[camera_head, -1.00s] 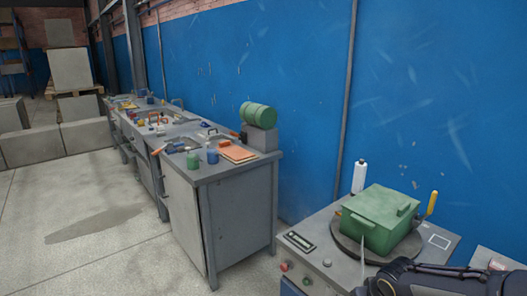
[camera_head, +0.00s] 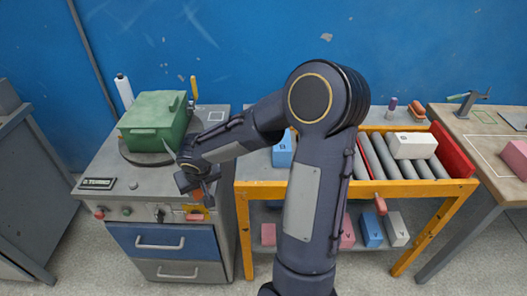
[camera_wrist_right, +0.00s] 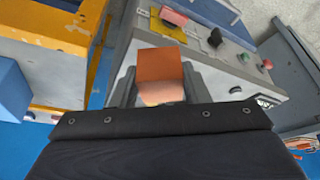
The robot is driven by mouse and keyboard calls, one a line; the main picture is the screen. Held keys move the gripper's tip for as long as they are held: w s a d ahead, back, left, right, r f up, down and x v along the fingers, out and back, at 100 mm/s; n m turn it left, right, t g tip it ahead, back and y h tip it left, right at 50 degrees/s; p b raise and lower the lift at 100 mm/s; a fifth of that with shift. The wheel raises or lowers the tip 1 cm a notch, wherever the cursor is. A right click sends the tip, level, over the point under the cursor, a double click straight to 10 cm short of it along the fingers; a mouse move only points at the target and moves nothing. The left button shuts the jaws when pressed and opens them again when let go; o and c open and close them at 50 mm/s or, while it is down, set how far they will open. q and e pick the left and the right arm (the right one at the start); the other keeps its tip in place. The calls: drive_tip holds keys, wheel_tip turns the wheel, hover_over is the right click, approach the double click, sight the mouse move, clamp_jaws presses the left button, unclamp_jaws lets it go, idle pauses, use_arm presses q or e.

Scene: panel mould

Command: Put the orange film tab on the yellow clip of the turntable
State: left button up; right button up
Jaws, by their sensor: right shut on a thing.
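My right gripper (camera_head: 199,190) is shut on the orange film tab (camera_wrist_right: 160,64), over the front edge of the grey machine cabinet. In the right wrist view the tab stands up between the two fingers of the gripper (camera_wrist_right: 158,92). In the head view only a small orange bit shows below the wrist. The green box (camera_head: 152,125) sits on the dark round turntable (camera_head: 131,157), to the left of and behind my gripper. A yellow upright piece (camera_head: 194,84), perhaps the yellow clip, stands behind the box's right side. My left gripper is not in view.
A white bottle (camera_head: 125,92) stands behind the box. The cabinet front has buttons and a black knob (camera_head: 160,214). A yellow-framed roller table (camera_head: 262,188) with coloured blocks stands right, partly hidden by my arm. A wooden bench (camera_head: 468,140) is farther right.

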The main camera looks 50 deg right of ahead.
drive_tip(key=s+d+r+m+g+h+p, duration=0.1)
drive_tip(key=s+d+r+m, duration=0.25)
drive_tip(key=s+d, duration=0.2)
drive_tip(key=s+d+r+m+h, duration=0.1)
drive_tip(key=s+d+r+m, duration=0.3)
drive_tip(key=d, duration=0.3)
drive_tip(key=shift+n, duration=0.65)
drive_tip(key=w+d+f+p, duration=0.1)
drive_tip(key=w+d+f, duration=0.1)
drive_tip(key=d+f, duration=0.1)
drive_tip(key=w+d+f+p, duration=0.1)
drive_tip(key=w+d+f, duration=0.1)
drive_tip(key=d+f, duration=0.1)
drive_tip(key=w+d+f+p, duration=0.1)
drive_tip(key=w+d+f, duration=0.2)
drive_tip(key=d, duration=0.1)
drive_tip(key=shift+d+f, duration=0.1)
drive_tip(key=shift+d, duration=0.1)
drive_tip(key=shift+w+d+f, duration=0.25)
drive_tip(key=shift+d+f, duration=0.05)
drive_tip(key=shift+f, duration=0.2)
wheel_tip(320, 180, down, 3)
drive_tip(key=shift+f, duration=0.1)
